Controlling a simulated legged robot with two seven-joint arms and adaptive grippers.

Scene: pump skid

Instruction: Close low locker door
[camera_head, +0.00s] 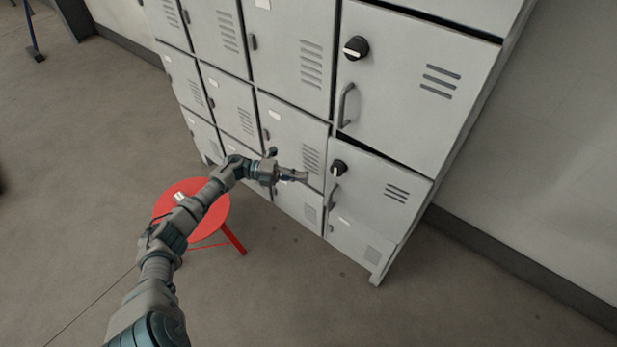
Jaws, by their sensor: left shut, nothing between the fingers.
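The low locker door (382,190) is a grey panel in the right column of the locker bank, with a black knob (338,168), a handle (333,197) and vent slots. A dark gap shows along its top edge; I cannot tell for sure how far it stands from its frame. My left gripper (304,176) is shut and empty. In the picture it is just left of the knob and handle, in front of the neighbouring locker column. Whether it touches anything is unclear. My right gripper is out of view.
A larger door (400,85) with a knob and handle is above the low door. A round red stool (183,190) stands on the floor beneath my left arm. A wall with a dark skirting is on the right. Open floor lies in front of the lockers.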

